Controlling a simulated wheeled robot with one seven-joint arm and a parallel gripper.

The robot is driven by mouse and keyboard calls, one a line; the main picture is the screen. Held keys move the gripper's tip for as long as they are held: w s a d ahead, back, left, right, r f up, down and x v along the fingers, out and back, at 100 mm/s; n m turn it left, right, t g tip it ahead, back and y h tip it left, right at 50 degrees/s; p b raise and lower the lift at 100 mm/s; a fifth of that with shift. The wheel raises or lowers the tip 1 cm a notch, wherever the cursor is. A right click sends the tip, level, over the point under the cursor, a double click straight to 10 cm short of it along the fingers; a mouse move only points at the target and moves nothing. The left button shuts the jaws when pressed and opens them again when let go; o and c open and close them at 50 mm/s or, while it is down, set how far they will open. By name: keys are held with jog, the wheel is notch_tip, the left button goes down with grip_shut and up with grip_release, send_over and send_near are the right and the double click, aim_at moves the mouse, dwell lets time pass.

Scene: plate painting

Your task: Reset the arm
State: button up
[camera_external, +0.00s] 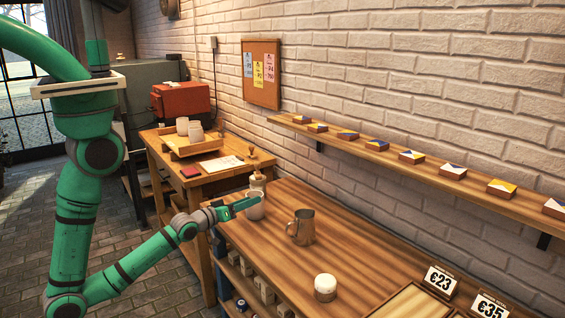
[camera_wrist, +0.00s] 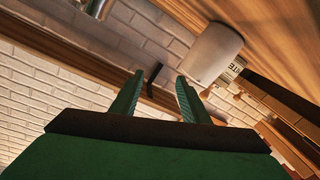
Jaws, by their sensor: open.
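My gripper (camera_external: 244,203) is at the far left end of the wooden table (camera_external: 262,283), at the side of a pale cup (camera_external: 256,208). In the wrist view my gripper (camera_wrist: 165,88) shows two green fingers spread apart with nothing between them. The pale cup (camera_wrist: 211,54) is just beyond the right finger in that view; whether they touch I cannot tell. My green arm reaches in from the left of the external view, low over the table's edge.
A metal pitcher (camera_external: 302,228) and a white-topped jar (camera_external: 325,287) stand on the table. Price cards (camera_external: 441,281) are at the front right. A wall shelf (camera_external: 395,158) carries several small painted boxes. A side table (camera_external: 205,181) holds a tray with cups.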

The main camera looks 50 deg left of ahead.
jog(key=s+d+f+m+g+h, duration=0.1)
jog(key=s+f+m, duration=0.2)
jog(key=s, duration=1)
jog(key=s+d+f+m+g+h, duration=0.1)
jog(key=s+d+f+m, duration=0.1)
jog(key=s, duration=1.2)
jog(key=shift+s+d+f+m, duration=0.3)
jog(key=shift+f+m, duration=0.2)
jog(key=shift+m, duration=0.2)
